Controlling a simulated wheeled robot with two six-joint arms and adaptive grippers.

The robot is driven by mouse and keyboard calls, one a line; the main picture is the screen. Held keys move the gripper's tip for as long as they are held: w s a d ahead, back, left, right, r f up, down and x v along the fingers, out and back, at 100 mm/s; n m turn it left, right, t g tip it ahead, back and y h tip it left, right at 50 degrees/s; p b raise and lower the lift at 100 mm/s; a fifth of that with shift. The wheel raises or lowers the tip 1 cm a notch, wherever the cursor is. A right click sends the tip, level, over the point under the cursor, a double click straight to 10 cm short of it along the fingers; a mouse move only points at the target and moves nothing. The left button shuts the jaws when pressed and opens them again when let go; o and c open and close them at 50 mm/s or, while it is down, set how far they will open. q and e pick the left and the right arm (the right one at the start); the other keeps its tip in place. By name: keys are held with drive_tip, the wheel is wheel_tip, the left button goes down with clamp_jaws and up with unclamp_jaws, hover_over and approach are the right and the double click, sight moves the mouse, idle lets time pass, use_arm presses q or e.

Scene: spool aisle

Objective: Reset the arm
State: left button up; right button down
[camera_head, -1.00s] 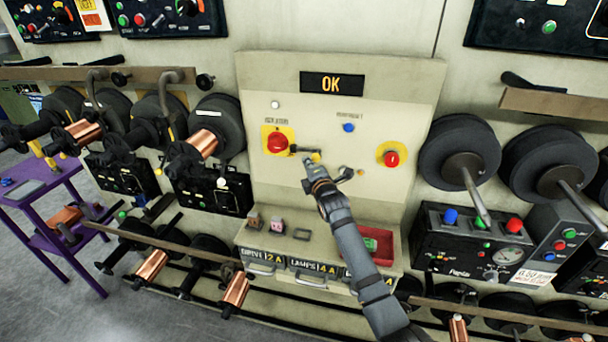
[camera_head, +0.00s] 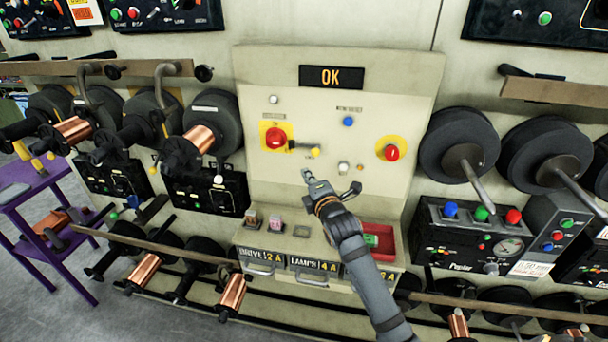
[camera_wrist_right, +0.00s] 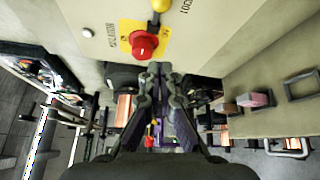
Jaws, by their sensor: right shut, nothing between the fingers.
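The cream control panel (camera_head: 345,100) faces me, with a lit OK display (camera_head: 331,77) at its top. A red rotary knob (camera_head: 276,138) on a yellow plate has a dark lever pointing right, ending in a yellow tip (camera_head: 315,151). My right gripper (camera_head: 307,175) is shut and empty, just below the lever and apart from it. In the right wrist view, the closed fingers (camera_wrist_right: 161,72) lie below the red knob (camera_wrist_right: 144,46), and the yellow tip (camera_wrist_right: 160,5) shows at the top edge. My left gripper is not in view.
A blue button (camera_head: 348,121) and a red button (camera_head: 392,153) on yellow sit on the panel. Below are small blocks (camera_head: 275,221) on the ledge and a red tray (camera_head: 373,238). Spools (camera_head: 215,122) flank the panel at left; dark reels (camera_head: 459,147) at right.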

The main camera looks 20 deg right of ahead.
drive_tip(key=shift+d, duration=0.15)
drive_tip(key=s+f+m+g, duration=0.4)
drive_tip(key=s+f+m, duration=0.25)
drive_tip(key=f, duration=0.35)
drive_tip(key=s+a+f+m+g, duration=0.1)
drive_tip(key=s+f+m+g, duration=0.45)
drive_tip(key=s, duration=0.75)
drive_tip(key=s+a+f+m+g, duration=0.2)
drive_tip(key=s+f+m+g, duration=0.35)
drive_tip(key=s, duration=0.65)
wheel_tip(320, 180, down, 27)
drive_tip(key=s+d+m, duration=0.1)
drive_tip(key=s+d, duration=0.1)
drive_tip(key=d, duration=0.1)
drive_tip(key=s+d+f+g+b, duration=0.1)
drive_tip(key=s+f, duration=1.7)
drive_tip(key=s, duration=0.1)
drive_tip(key=shift+s+f+y, duration=0.15)
drive_tip(key=shift+f+y, duration=0.15)
